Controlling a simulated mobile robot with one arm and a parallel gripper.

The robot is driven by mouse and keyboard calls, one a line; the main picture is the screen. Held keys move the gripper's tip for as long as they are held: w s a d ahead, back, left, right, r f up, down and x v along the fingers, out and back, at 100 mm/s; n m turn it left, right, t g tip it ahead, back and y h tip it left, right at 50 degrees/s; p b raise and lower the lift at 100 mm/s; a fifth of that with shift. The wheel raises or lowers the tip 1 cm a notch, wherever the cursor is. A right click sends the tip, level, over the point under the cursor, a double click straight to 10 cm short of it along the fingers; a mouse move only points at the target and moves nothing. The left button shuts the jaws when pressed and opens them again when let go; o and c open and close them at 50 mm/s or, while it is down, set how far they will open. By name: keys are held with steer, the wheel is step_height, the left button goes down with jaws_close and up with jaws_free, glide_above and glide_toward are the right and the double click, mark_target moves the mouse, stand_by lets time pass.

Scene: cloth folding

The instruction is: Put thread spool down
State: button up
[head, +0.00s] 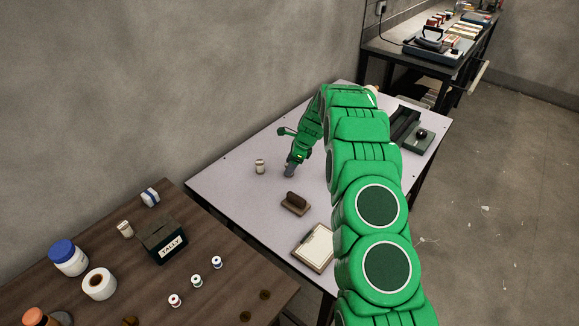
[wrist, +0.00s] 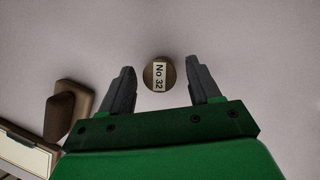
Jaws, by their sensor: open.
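A pale thread spool (head: 260,166) stands upright on the light grey table (head: 232,190), near its left edge. In the wrist view the spool (wrist: 159,73), seen end-on with a "No 32" label, lies centred at the opening between my fingertips. My gripper (head: 290,170) points down at the table, just right of the spool in the head view. Its two fingers (wrist: 160,82) are spread apart in the wrist view, with a gap on each side of the spool and nothing clamped.
A brown wooden block with a handle (head: 295,204) and a clipboard (head: 314,248) lie nearer on the grey table. A dark wooden table (head: 225,290) at lower left holds a TALLY box (head: 162,240), small spools and jars. A dark device (head: 418,137) stands far right.

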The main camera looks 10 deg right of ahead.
steer(key=w+v, duration=0.1)
steer(key=v, duration=1)
steer(key=s+a+r+n+g+h, duration=0.15)
steer(key=s+r+n, duration=0.35)
steer(key=s+r, duration=0.6)
steer(key=s+a+r+n, duration=0.2)
steer(key=s+r+n, duration=0.45)
steer(key=s, duration=0.85)
steer(key=s+d+r+n+h, duration=0.1)
steer(key=s+n, duration=0.2)
steer(key=s, duration=0.8)
steer(key=s+d+r+n+g+h, duration=0.1)
steer(key=s+d+n, duration=0.1)
steer(key=s, duration=1)
steer(key=s+d+r+n+h, duration=0.1)
steer(key=s+d+r+n, duration=0.1)
steer(key=s, duration=1)
steer(key=shift+n, duration=0.85)
